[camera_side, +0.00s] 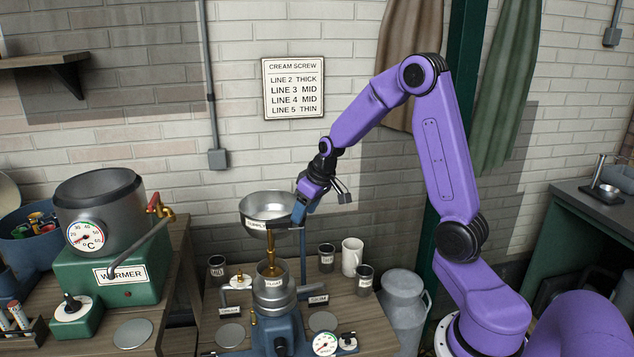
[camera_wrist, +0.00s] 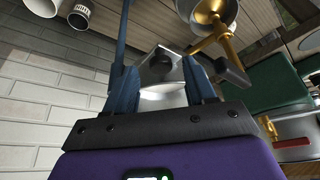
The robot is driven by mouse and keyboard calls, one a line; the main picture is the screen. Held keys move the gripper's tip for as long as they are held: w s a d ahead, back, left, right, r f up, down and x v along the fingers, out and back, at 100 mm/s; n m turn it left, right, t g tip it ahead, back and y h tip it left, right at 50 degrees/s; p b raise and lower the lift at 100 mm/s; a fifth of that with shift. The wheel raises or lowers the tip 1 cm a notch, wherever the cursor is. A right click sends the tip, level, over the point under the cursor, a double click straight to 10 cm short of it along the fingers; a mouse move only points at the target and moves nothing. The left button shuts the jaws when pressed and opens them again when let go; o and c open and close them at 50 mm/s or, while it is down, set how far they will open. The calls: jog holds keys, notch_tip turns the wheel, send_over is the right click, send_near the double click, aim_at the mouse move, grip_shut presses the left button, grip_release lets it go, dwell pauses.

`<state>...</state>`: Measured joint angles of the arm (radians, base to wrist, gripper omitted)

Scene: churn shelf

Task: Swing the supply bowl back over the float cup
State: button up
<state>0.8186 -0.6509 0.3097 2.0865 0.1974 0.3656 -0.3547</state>
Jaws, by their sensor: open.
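The supply bowl (camera_side: 267,204) is a steel bowl with a SUPPLY label, beside a blue upright post (camera_side: 303,258). In the side view it appears above the float cup (camera_side: 271,284), a steel cup labelled FLOAT. A brass tube (camera_side: 271,250) runs down from under the bowl toward the cup's mouth. My gripper (camera_side: 298,212) is at the bowl's right edge, jaws open. In the wrist view, a grey piece with a dark round knob (camera_wrist: 161,66) shows between my open fingers (camera_wrist: 162,82); whether they touch it I cannot tell.
A green warmer (camera_side: 127,270) with a steel pot and brass tap stands left. A white mug (camera_side: 351,257) and dark tins (camera_side: 326,258) stand right of the post. A milk can (camera_side: 403,310) stands beside the table. The air above the bowl is clear.

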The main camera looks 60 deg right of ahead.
jog(key=v, duration=1.6)
jog(key=shift+s, duration=0.2)
jog(key=shift+d+r, duration=0.1)
jog(key=shift+r, duration=0.05)
jog(key=s+a+f+n+g, duration=0.1)
jog(key=s+a+f+n, duration=0.15)
jog(key=s+a, duration=0.3)
jog(key=s+a+f+n+g+y, duration=0.1)
jog(key=s+a+f+n, duration=0.2)
jog(key=a, duration=0.4)
jog(key=s+a+f+n+g, duration=0.1)
jog(key=s+a+f+n, duration=0.15)
jog(key=s+a, duration=0.4)
jog(key=s+a+f+n+g, duration=0.1)
jog(key=s+n, duration=0.3)
jog(key=s, duration=0.6)
jog(key=shift+a+f+h, duration=0.2)
jog(key=shift+f+h, duration=0.1)
jog(key=shift+f, duration=0.55)
